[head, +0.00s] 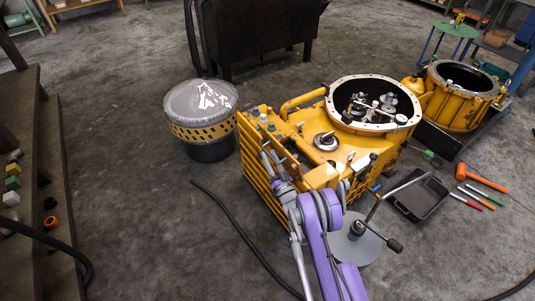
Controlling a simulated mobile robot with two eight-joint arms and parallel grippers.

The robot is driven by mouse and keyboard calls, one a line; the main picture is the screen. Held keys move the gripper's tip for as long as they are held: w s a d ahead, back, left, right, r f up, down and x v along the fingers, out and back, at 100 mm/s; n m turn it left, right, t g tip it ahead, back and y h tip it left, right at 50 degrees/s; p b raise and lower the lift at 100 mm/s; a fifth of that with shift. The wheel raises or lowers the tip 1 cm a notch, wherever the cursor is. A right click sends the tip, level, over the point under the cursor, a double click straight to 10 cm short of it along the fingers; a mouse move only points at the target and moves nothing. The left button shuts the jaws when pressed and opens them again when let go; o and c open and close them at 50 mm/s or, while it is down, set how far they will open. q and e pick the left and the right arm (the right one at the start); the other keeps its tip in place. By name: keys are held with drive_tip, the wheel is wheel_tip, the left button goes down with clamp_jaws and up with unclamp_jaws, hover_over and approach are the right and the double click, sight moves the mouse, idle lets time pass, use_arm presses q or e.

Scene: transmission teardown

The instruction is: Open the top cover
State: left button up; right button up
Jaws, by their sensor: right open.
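The yellow transmission housing (318,172) stands right of centre, with a slatted left side. A large round flanged opening (411,121) on its top shows gears and shafts inside. I see no lid over that opening. I cannot tell which part is the top cover. My right gripper (270,160), on a purple arm, is at the housing's slatted near-left side. It is open and looks empty; its fingertips are small and partly lost against the slats, so contact cannot be told. My left gripper is out of view.
A grey-topped drum with a yellow perforated band (200,130) stands left of the housing. A yellow ring-shaped casing (456,118) is at right. A black tray (419,199), an orange hammer (482,178) and screwdrivers lie on the floor. A dark bench (50,190) lines the left; floor between is mostly clear, with a hose.

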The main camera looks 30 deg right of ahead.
drive_tip(key=shift+x, duration=1)
drive_tip(key=shift+c, duration=0.2)
clamp_jaws()
idle(0.6)
